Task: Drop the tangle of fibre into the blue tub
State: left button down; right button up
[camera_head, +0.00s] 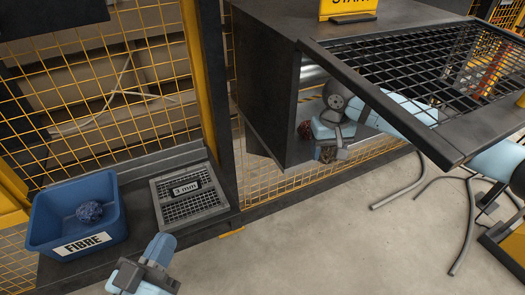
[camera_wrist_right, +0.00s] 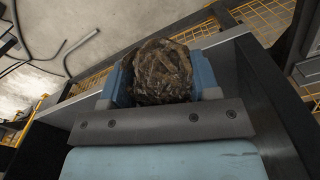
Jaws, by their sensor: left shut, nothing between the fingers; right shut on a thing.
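The blue tub (camera_head: 52,235), labelled FIBRE, stands at the lower left in the head view with one dark bluish tangle (camera_head: 89,211) in it. My right gripper (camera_head: 331,155) is at the open front of the dark machine, well to the right of the tub. It is shut on a rough brown tangle of fibre (camera_wrist_right: 163,72), which fills the space between the blue fingers in the right wrist view. My left gripper (camera_head: 160,249) is shut and empty, to the right of the tub.
A raised black mesh guard (camera_head: 400,75) overhangs my right arm. A sieve marked 3 mm (camera_head: 190,205) lies beside the tub. Yellow mesh fencing (camera_head: 95,100) stands behind.

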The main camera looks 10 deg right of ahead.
aim_at(97, 244)
jog(key=k+j+z, duration=0.1)
jog(key=z, duration=0.4)
jog(key=k+j+z, duration=0.1)
jog(key=z, duration=0.35)
jog(key=k+j+z, duration=0.15)
jog(key=z, duration=0.35)
jog(key=k+z, duration=0.1)
jog(key=z, duration=0.4)
jog(key=k+z, duration=0.15)
jog(key=z, duration=0.35)
jog(key=k+z, duration=0.15)
jog(key=z, duration=0.3)
jog(key=k+z, duration=0.1)
jog(key=z, duration=0.35)
jog(key=k+z, duration=0.15)
jog(key=z, duration=0.25)
jog(key=k+j+z, duration=0.1)
jog(key=k, duration=0.2)
jog(key=u, duration=0.55)
jog(key=j+u, duration=0.1)
jog(key=u, duration=0.4)
jog(key=j+u, duration=0.1)
jog(key=u, duration=0.95)
jog(key=j+u, duration=0.1)
jog(key=u, duration=0.95)
jog(key=j+u, duration=0.1)
jog(key=u, duration=0.45)
jog(key=i+u, duration=0.1)
jog(key=u, duration=0.4)
